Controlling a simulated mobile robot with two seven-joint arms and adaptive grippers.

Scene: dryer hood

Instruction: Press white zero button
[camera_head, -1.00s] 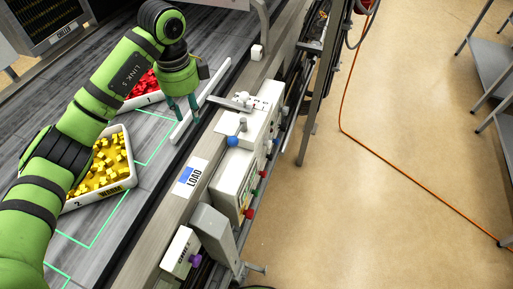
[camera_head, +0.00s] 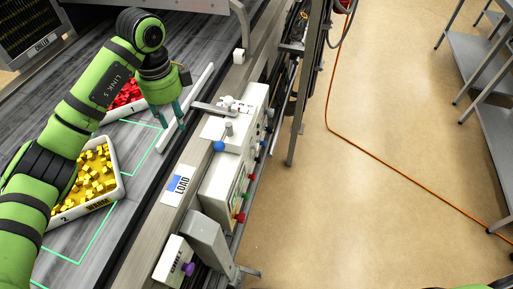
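A white control box (camera_head: 223,182) is fixed to the side rail of the conveyor, with small coloured knobs on its right face. I cannot make out which part is the white zero button; the side face is seen at a steep angle. My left gripper (camera_head: 172,124) points down over the conveyor, left of the control box and apart from it. Its teal fingers are spread and empty. My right gripper is not in view.
A tray of yellow pieces (camera_head: 121,185) and a tray of red pieces (camera_head: 109,117) sit on the conveyor. A pale bar (camera_head: 190,98) lies by the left gripper. A smaller box with a purple knob (camera_head: 188,269) is nearer.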

